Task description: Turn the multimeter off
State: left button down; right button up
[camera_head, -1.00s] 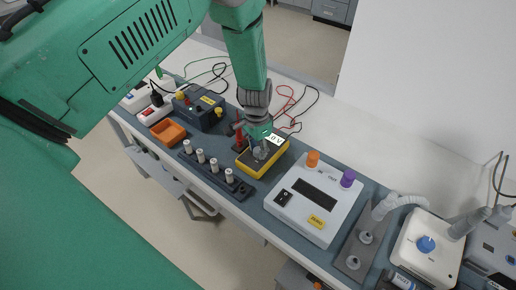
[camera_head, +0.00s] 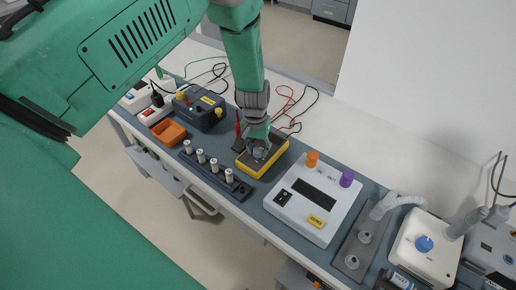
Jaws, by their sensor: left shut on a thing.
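The multimeter (camera_head: 270,163) is a yellow-edged, dark-faced box lying on the blue-grey bench mat. A grey dial (camera_head: 260,153) sits on its face. My left gripper (camera_head: 260,147) comes down from above and is shut on the dial. The gripper hides much of the multimeter's face, and I cannot read the dial's setting or the display. My right gripper is not in view.
A white analyser (camera_head: 341,218) with orange and purple knobs stands right of the multimeter. A row of cylinders on a dark rack (camera_head: 232,184), an orange tray (camera_head: 168,133) and a blue power box (camera_head: 207,119) are left. Red and black leads (camera_head: 290,103) lie behind.

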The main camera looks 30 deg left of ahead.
aim_at(256, 148)
pick_arm(q)
jog(key=shift+w+a+r+n, duration=0.1)
jog(key=shift+w+n, duration=0.1)
jog(key=shift+n, duration=0.4)
jog(key=shift+w+r+n, duration=0.1)
jog(key=shift+w+n, duration=0.05)
jog(key=shift+n, duration=0.45)
jog(key=c, duration=1.2)
grip_release()
jog(key=shift+s+f, duration=0.1)
jog(key=r, duration=1.1)
jog(key=shift+s+a+r, duration=0.15)
jog(key=shift+a+r, duration=0.05)
jog(key=shift+r, duration=0.2)
